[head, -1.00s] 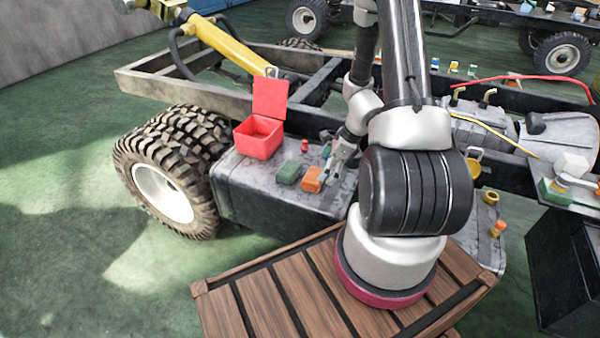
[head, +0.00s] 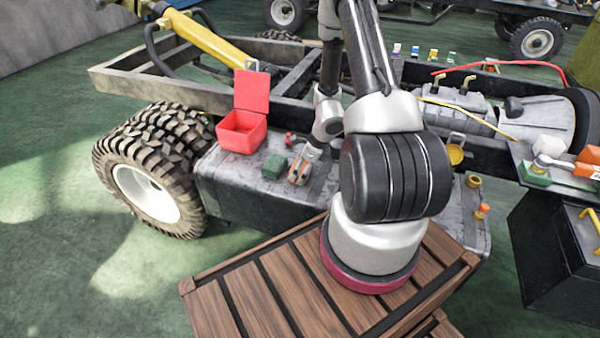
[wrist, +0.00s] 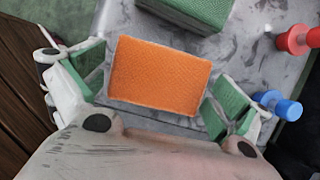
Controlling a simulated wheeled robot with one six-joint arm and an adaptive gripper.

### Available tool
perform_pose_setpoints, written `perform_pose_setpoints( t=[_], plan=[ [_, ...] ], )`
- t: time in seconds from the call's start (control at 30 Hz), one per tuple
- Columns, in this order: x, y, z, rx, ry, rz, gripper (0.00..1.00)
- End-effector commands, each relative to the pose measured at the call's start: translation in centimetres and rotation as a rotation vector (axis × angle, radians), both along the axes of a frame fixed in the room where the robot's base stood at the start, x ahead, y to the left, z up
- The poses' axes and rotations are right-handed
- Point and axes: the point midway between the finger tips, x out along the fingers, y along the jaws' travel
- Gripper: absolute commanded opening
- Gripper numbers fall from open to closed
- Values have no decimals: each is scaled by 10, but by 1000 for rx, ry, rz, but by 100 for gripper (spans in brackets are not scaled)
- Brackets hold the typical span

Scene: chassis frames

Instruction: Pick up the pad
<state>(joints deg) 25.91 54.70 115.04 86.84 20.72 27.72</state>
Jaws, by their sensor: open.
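An orange block-like pad (wrist: 158,75) lies on the grey tank top, its orange upper face in clear view of the wrist camera. My gripper (wrist: 155,92) is open, with one green-lined finger on each side of the orange pad, and gaps show on both sides. In the head view my gripper (head: 300,170) is down at the orange pad (head: 296,174), partly hiding it. A green block (head: 274,167) lies just to the left of it; this block also shows at the top of the wrist view (wrist: 190,10).
An open red box (head: 241,133) with its lid up stands to the left on the tank (head: 240,195). A red peg (wrist: 296,40) and a blue peg (wrist: 280,105) are close to my right finger in the wrist view. Truck frame rails run behind.

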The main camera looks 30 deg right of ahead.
Motion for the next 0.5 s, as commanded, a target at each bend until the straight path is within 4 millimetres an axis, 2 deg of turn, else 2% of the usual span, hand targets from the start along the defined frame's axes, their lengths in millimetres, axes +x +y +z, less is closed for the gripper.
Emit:
perform_pose_setpoints(
  t=[0.17, 0.33, 0.37, 0.5],
  plan=[
    [0, 0, 0, 0, 0, 0, 100],
    [0, 0, 0, 0, 0, 1, 69],
    [0, 0, 0, 0, 0, 1, 66],
    [0, 0, 0, 0, 0, 1, 65]
  ],
)
